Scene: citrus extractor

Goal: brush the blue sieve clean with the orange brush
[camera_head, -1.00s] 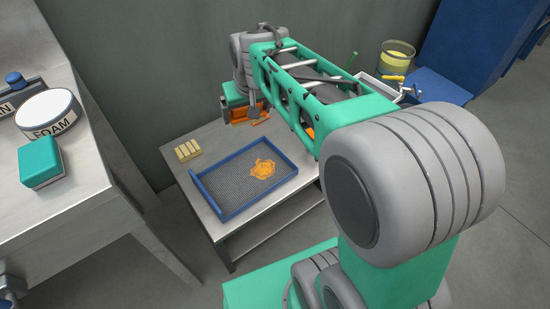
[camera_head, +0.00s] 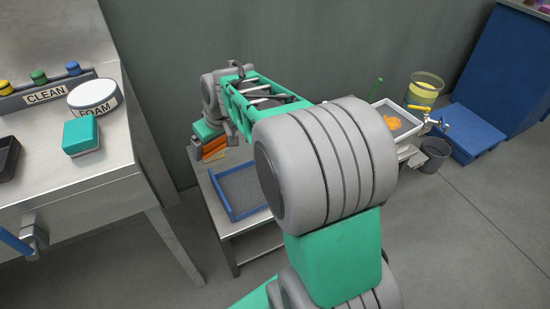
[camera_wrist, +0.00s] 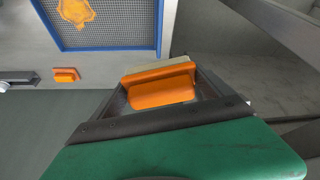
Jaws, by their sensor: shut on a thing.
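The blue-framed sieve (camera_head: 246,190) lies on the low metal table, its right part hidden behind my arm in the head view. In the wrist view its blue rim (camera_wrist: 112,48) and grey mesh show at the top left, with an orange pulp patch (camera_wrist: 75,11) on the mesh. My gripper (camera_wrist: 165,90) is shut on the orange brush (camera_wrist: 160,92); pale bristles show along its far edge. The gripper and brush (camera_head: 213,148) are over the table's back left corner in the head view, beside the sieve and not over its mesh.
A small orange piece (camera_wrist: 66,75) lies on the table beside the sieve. At the left, a steel bench holds a foam tub (camera_head: 94,95) and a teal-topped block (camera_head: 81,134). At the right stand a white tray (camera_head: 410,104) with orange matter, a yellow-filled container (camera_head: 424,91) and a grey bucket (camera_head: 434,156).

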